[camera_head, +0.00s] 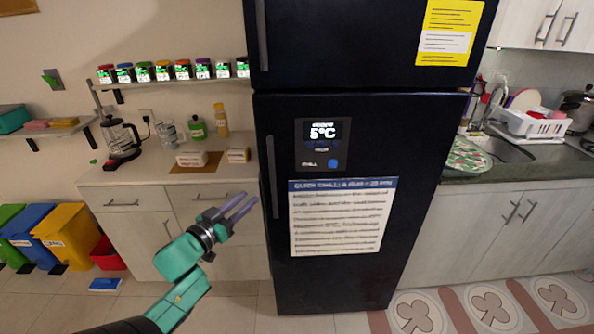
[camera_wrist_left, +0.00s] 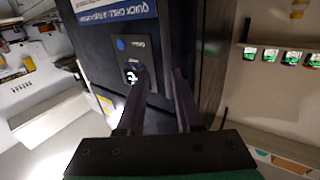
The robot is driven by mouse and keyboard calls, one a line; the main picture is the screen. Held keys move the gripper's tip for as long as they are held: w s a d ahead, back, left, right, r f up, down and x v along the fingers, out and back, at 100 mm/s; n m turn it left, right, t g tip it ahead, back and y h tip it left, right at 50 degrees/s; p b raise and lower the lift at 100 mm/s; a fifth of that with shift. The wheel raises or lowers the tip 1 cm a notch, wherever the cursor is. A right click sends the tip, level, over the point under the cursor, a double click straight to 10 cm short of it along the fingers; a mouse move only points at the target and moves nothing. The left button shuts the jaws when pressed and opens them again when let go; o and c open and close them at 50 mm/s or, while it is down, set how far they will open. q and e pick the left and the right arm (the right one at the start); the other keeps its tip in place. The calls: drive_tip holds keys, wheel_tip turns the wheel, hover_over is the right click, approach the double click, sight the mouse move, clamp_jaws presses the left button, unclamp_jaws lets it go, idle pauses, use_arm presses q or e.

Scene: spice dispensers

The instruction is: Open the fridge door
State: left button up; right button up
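The black fridge (camera_head: 345,130) stands in the middle of the head view, with an upper and a lower door, both closed. The lower door has a dark vertical handle (camera_head: 271,178) along its left edge. My left gripper (camera_head: 248,203) is in front of and just left of the lower part of this handle, fingers pointing up and right. Its two fingers are apart with nothing seen between them. My right gripper is not in view.
A counter (camera_head: 150,190) with a coffee maker (camera_head: 121,138) stands left of the fridge, under a shelf of spice jars (camera_head: 163,71). Coloured bins (camera_head: 68,232) are at the far left. A sink counter (camera_head: 520,180) is on the right. The floor before the fridge is clear.

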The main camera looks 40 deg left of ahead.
use_arm(q)
approach(271, 176)
drive_tip(key=w, duration=0.3)
drive_tip(key=w+p, duration=0.1)
drive_tip(key=w, duration=0.6)
drive_tip(key=shift+a+p, duration=0.25)
drive_tip(key=shift+p, duration=0.1)
drive_tip(key=shift+w+a, duration=0.2)
drive_tip(key=shift+w, duration=0.25)
drive_tip(key=shift+d, duration=0.1)
clamp_jaws()
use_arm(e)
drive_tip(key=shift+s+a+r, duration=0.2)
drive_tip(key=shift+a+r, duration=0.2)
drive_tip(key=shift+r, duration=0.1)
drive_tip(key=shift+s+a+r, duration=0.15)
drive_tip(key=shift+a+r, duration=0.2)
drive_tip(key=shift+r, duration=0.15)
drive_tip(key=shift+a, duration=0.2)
use_arm(q)
drive_tip(key=shift+f, duration=0.1)
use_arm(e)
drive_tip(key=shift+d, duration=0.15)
